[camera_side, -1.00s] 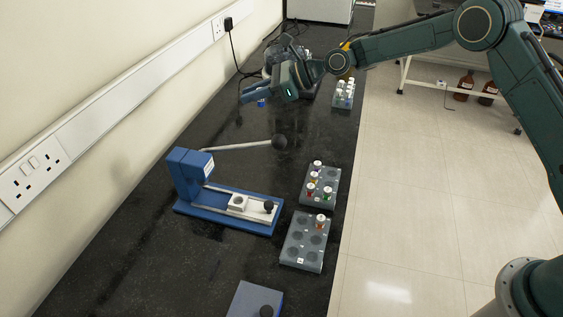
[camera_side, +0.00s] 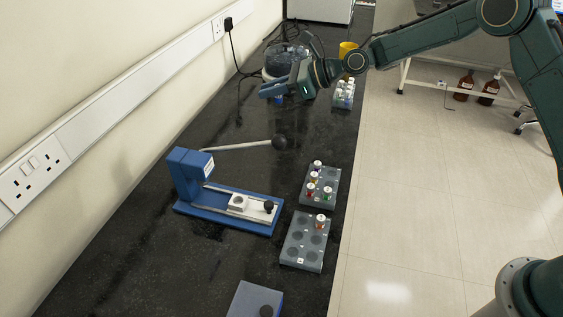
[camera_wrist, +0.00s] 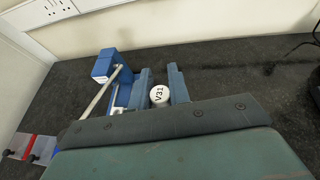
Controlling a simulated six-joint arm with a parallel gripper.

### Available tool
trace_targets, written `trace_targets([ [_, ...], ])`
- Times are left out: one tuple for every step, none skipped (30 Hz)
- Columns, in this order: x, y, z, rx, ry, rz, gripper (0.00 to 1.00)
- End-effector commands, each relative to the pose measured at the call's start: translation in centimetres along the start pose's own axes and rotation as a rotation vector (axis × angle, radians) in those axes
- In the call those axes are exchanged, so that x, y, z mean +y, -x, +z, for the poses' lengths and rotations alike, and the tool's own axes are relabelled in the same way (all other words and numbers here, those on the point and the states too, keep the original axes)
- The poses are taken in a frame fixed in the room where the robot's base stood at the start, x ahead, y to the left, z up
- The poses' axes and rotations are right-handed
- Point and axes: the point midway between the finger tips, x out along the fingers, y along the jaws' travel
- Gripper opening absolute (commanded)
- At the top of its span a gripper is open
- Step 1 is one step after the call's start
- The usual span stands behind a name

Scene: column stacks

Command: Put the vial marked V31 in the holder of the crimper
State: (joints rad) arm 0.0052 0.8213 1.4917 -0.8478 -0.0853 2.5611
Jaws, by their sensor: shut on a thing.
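The vial marked V31 (camera_wrist: 159,95) shows its white, labelled top between the fingers of my gripper (camera_wrist: 161,76) in the wrist view. My gripper is shut on it. In the side view my gripper (camera_side: 273,90) is held above the far part of the bench, well beyond the crimper. The blue crimper (camera_side: 187,172) stands on the bench with its lever raised. Its pale holder (camera_side: 238,203) sits on the slide in front of the blue head and looks empty. The crimper also shows at left in the wrist view (camera_wrist: 106,66).
Two grey racks, one with several capped vials (camera_side: 333,181) and one with a single vial (camera_side: 293,252), stand right of the crimper. A third rack (camera_side: 344,93) is farther back. The crimper's lever with a black knob (camera_side: 280,143) sticks out over the bench.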

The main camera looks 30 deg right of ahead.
Motion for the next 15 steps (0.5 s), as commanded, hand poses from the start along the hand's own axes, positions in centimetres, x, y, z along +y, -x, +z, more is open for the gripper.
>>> trace_targets([
  [-0.3, 0.9, -0.2, 0.000, -0.010, -0.022, 0.00],
  [-0.4, 1.4, -0.4, 0.000, -0.016, -0.035, 0.00],
  [-0.6, 2.1, -0.6, 0.001, -0.023, -0.053, 0.00],
  [-0.8, 2.6, -0.8, 0.000, -0.028, -0.067, 0.00],
  [-0.9, 3.2, -0.9, 0.000, -0.033, -0.079, 0.00],
  [-1.0, 3.8, -1.2, 0.000, -0.041, -0.097, 0.00],
  [-1.1, 4.4, -1.4, 0.000, -0.046, -0.110, 0.00],
  [-1.2, 4.9, -1.6, 0.001, -0.052, -0.124, 0.00],
  [-1.4, 5.6, -1.8, 0.000, -0.060, -0.143, 0.00],
  [-1.4, 6.1, -2.0, 0.001, -0.065, -0.155, 0.00],
  [-1.4, 6.7, -2.2, 0.000, -0.071, -0.168, 0.00],
  [-1.5, 7.4, -2.5, 0.000, -0.078, -0.187, 0.00],
  [-1.6, 7.9, -2.7, 0.000, -0.083, -0.200, 0.00],
  [-1.6, 8.4, -2.9, 0.001, -0.089, -0.214, 0.00],
  [-1.6, 9.2, -3.2, 0.001, -0.096, -0.232, 0.00],
])
